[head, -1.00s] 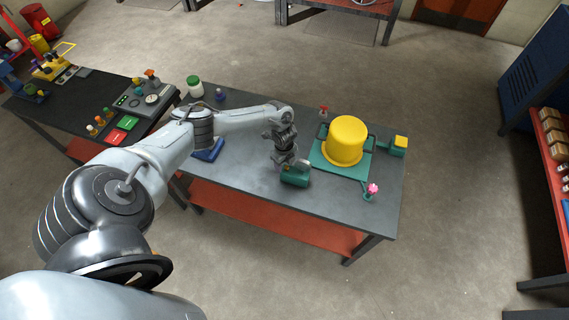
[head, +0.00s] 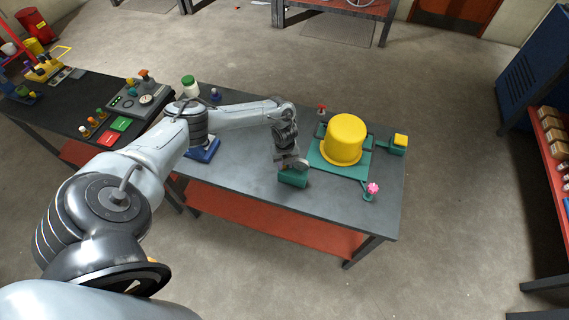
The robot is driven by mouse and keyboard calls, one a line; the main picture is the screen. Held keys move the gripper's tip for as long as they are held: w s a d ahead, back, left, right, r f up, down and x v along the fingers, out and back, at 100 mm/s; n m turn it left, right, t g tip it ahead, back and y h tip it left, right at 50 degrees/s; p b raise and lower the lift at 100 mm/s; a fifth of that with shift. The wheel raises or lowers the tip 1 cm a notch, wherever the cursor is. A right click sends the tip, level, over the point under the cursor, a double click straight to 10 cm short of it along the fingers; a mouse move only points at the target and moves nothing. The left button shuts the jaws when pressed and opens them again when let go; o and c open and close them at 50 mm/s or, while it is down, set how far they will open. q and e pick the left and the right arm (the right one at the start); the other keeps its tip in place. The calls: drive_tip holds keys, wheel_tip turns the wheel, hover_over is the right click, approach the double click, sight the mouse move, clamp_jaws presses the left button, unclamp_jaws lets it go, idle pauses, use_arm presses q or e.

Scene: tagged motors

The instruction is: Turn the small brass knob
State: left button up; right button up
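I cannot make out a small brass knob for certain in the head view. A small green motor-like block (head: 293,179) lies on the grey workbench (head: 240,187), near its front edge. My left gripper (head: 292,164) is right over this block and hides its upper part. Whether the two touch, and whether the fingers are open or shut, is too small and covered to tell. My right gripper is not in view.
A large yellow hat-shaped cover (head: 343,138) stands on a green plate (head: 325,162) to the right. A pink knob (head: 373,188) and a yellow block (head: 400,140) are beside it. A grey control box (head: 140,97) sits on the dark table at left.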

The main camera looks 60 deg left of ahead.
use_arm(q)
drive_tip(key=shift+s+f, duration=0.3)
drive_tip(key=shift+f, duration=0.05)
drive_tip(key=shift+o, duration=0.8)
drive_tip(key=shift+r+p, duration=0.45)
drive_tip(key=shift+o, duration=0.8)
drive_tip(key=shift+s+r+p, duration=0.2)
drive_tip(key=shift+r+p, duration=0.15)
drive_tip(key=r+p, duration=0.4)
drive_tip(key=r, duration=0.1)
drive_tip(key=shift+w+d+r+p, duration=0.15)
drive_tip(key=shift+w+r+p, duration=0.1)
drive_tip(key=shift+p, duration=0.05)
drive_tip(key=shift+r+p, duration=0.6)
drive_tip(key=shift+r, duration=0.1)
drive_tip(key=shift+f, duration=0.1)
